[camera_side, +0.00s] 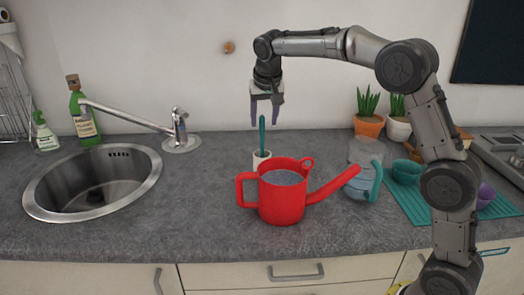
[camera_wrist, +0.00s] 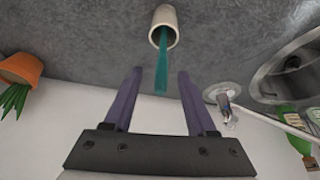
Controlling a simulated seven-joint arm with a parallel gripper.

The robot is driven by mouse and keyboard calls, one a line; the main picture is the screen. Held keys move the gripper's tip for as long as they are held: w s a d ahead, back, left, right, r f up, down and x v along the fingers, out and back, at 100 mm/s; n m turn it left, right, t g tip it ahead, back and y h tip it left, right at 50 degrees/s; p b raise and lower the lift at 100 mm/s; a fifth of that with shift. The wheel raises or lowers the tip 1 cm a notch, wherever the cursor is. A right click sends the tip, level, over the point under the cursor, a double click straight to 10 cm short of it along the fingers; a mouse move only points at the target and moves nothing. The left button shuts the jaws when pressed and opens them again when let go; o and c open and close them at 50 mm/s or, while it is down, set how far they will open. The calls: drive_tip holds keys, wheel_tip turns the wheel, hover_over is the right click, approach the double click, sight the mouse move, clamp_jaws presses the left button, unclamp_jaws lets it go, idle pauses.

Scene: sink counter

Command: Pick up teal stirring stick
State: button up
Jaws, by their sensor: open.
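The teal stirring stick (camera_side: 262,134) stands upright in a small white cup (camera_side: 260,159) on the counter, behind a red watering can (camera_side: 281,200). In the wrist view the stick (camera_wrist: 161,68) rises out of the cup (camera_wrist: 164,20), just beyond the fingertips and roughly centred between them. My gripper (camera_side: 264,118) points down with its purple fingers apart, above the cup and close to the stick's upper end. In the wrist view my gripper (camera_wrist: 159,80) is open and empty. The stick's lower part is hidden inside the cup.
A sink (camera_side: 95,183) with a faucet (camera_side: 178,130) is at the left. A clear pitcher with a teal handle (camera_side: 366,170), teal bowls (camera_side: 406,171) on a teal mat (camera_side: 415,206), and potted plants (camera_side: 368,124) stand to the right. Counter left of the cup is clear.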

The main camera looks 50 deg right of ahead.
hover_over(262, 147)
drive_tip(key=shift+s+a+f+x, duration=0.1)
drive_tip(key=shift+s+x, duration=0.05)
drive_tip(key=shift+x, duration=0.65)
drive_tip(key=shift+s+a+f+x, duration=0.1)
drive_tip(key=shift+s+x, duration=0.05)
drive_tip(key=shift+x, duration=0.65)
drive_tip(key=shift+s+a+x, duration=0.1)
drive_tip(key=shift+s+x, duration=0.05)
drive_tip(key=shift+x, duration=0.65)
clamp_jaws()
